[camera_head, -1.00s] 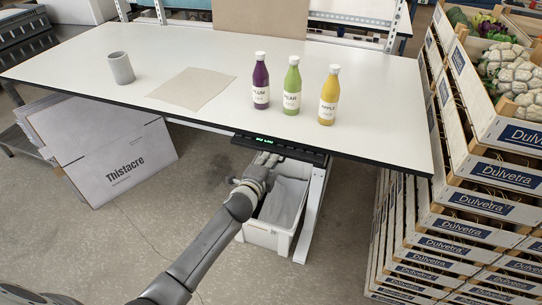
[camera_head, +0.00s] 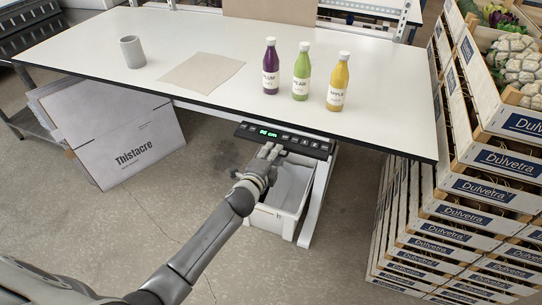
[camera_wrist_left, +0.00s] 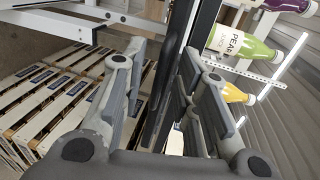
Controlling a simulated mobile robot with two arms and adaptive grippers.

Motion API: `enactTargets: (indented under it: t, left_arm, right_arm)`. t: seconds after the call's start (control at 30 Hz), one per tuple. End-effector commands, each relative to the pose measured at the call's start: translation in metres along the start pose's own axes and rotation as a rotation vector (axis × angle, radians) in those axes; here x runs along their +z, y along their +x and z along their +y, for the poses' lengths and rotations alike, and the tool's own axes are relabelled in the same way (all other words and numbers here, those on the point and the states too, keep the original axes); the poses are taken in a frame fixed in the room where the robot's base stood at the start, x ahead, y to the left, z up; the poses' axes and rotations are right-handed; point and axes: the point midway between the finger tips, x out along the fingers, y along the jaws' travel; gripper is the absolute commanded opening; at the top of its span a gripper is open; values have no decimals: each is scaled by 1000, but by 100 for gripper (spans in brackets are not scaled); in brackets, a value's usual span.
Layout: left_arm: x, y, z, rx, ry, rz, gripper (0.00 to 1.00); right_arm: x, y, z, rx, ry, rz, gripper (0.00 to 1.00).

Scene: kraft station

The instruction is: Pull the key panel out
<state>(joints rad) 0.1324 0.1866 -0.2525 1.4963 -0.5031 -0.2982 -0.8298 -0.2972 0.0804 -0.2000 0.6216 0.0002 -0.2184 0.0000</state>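The key panel (camera_head: 305,146) is a dark bar with a lit green display and a row of buttons. It juts out from under the front edge of the white table (camera_head: 130,75). My left gripper (camera_head: 270,153) is at the panel's front edge, left of its middle. In the left wrist view the gripper's fingers (camera_wrist_left: 160,90) lie on both sides of the dark panel and appear closed on it; the exact contact is partly hidden. My right gripper is in neither view.
A purple bottle (camera_head: 270,68), a green bottle (camera_head: 301,73) and a yellow bottle (camera_head: 338,84) stand on the table. A grey cup (camera_head: 132,52) stands at left. A white bin (camera_head: 276,222) is below the panel. Stacked crates (camera_head: 455,215) stand at right.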

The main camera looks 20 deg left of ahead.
Motion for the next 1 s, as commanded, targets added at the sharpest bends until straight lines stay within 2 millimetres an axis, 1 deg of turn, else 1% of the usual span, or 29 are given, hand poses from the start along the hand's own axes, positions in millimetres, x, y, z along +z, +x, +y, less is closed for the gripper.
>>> enactTargets:
  t: [0.03, 0.17, 0.27, 0.6, 0.7, 0.83, 1.0]
  left_arm:
    - [0, -1, 0, 0, 1, 0, 29]
    - [0, -9, 1, 1, 1, 0, 29]
    - [0, -21, 1, 1, 1, 0, 29]
    - [0, -84, 2, 3, 0, 0, 29]
    - [0, -99, 1, 2, -1, 1, 29]
    - [0, -112, 1, 2, 0, 0, 29]
    - [0, -119, 1, 1, -1, -1, 29]
  right_arm:
    - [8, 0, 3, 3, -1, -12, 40]
    - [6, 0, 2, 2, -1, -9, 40]
    - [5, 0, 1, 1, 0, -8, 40]
    - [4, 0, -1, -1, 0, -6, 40]
    - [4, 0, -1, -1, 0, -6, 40]
    - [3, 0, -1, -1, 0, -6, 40]
    - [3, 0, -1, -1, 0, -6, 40]
